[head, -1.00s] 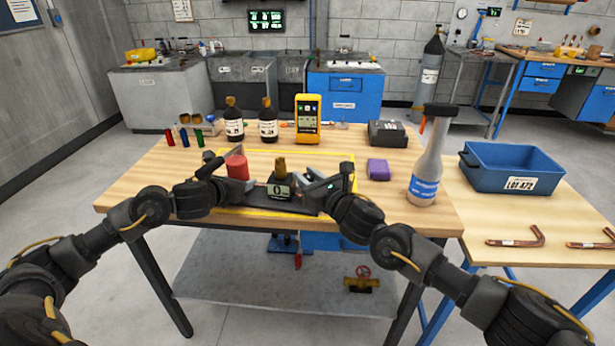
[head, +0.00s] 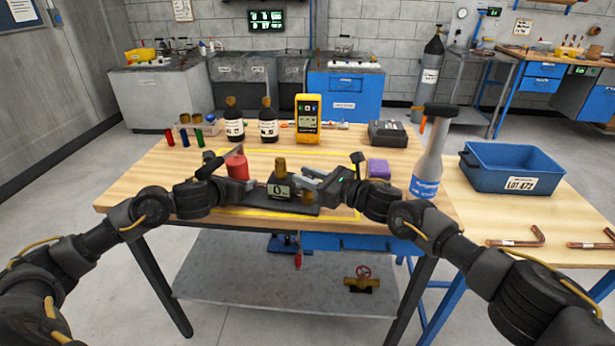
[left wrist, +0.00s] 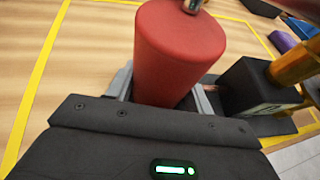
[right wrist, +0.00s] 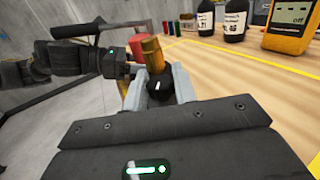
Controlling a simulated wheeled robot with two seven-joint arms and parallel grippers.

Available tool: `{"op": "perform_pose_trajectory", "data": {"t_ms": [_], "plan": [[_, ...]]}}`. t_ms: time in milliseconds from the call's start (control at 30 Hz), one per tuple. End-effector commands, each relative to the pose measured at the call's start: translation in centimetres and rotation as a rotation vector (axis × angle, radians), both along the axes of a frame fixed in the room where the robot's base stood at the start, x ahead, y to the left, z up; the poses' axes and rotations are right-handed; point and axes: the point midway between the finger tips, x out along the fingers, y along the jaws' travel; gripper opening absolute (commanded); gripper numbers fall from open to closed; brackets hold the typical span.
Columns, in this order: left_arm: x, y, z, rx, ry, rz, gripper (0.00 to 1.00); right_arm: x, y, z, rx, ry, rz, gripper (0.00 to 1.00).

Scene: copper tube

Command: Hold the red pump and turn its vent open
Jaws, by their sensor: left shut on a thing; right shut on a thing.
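The red pump (head: 237,166) stands on a dark base (head: 260,208) at the left-middle of the wooden table. A brass post (head: 280,166) and a small display box reading 0 (head: 281,190) are beside it. My left gripper (head: 228,171) is shut on the red pump; the left wrist view shows the red body (left wrist: 178,50) between its fingers. My right gripper (head: 308,184) is shut on a black knob with a white mark (right wrist: 160,87), apparently the vent, just below the brass post (right wrist: 153,52) in the right wrist view. The fingers hide the knob's sides.
Brown bottles (head: 234,125) and a yellow meter (head: 308,118) stand behind the pump. A blue bin (head: 515,165) and copper tubes (head: 520,239) are on the side table. Yellow tape (head: 345,216) outlines the work area.

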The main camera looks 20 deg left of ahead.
Motion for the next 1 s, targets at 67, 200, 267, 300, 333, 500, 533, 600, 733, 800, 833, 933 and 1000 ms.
{"op": "perform_pose_trajectory", "data": {"t_ms": [67,200,267,300,333,500,533,600,733,800,833,933,1000], "plan": [[0.0,0.0,0.2,0.0,-0.004,-0.002,0.0,0.1,0.0,0.0,-0.002,0.001,-0.002,0.05],[0.0,0.0,0.2,0.0,-0.004,-0.002,0.0,0.1,-0.1,0.0,-0.002,0.001,-0.002,0.05],[0.0,0.0,0.2,0.0,-0.004,-0.002,0.0,0.1,-0.1,-0.1,-0.002,0.001,-0.002,0.33],[0.0,0.0,0.2,0.0,-0.004,-0.002,0.0,0.1,-0.1,0.0,-0.002,0.001,-0.002,0.38],[0.0,0.0,0.2,0.0,-0.004,-0.002,0.0,0.1,-0.1,0.0,-0.001,0.001,-0.002,0.42],[0.0,0.0,0.2,0.0,-0.004,-0.002,0.0,0.0,0.0,0.0,-0.001,0.0,-0.002,0.48],[0.0,0.0,0.2,0.0,-0.004,-0.002,0.0,0.0,0.0,0.0,-0.001,0.0,-0.002,0.48],[0.0,0.0,0.2,0.0,-0.004,-0.001,0.0,0.0,0.0,0.0,-0.001,0.0,-0.002,0.48],[0.0,0.0,0.2,0.0,-0.004,-0.001,0.0,0.0,-0.5,0.0,0.0,0.0,-0.002,0.48],[0.0,0.0,0.2,0.0,-0.003,-0.001,0.0,0.0,-1.2,0.0,0.0,0.0,-0.002,0.48],[0.0,0.0,0.2,0.0,-0.003,-0.001,0.0,-0.1,-1.7,0.0,0.0,0.0,-0.002,0.48],[0.0,0.0,0.2,0.0,-0.003,-0.001,0.0,-0.3,-3.4,-0.1,-0.001,0.0,-0.003,0.48],[0.0,0.0,0.2,0.0,-0.003,-0.001,0.0,-0.4,-5.0,-0.1,-0.001,0.0,-0.003,0.48]]}}
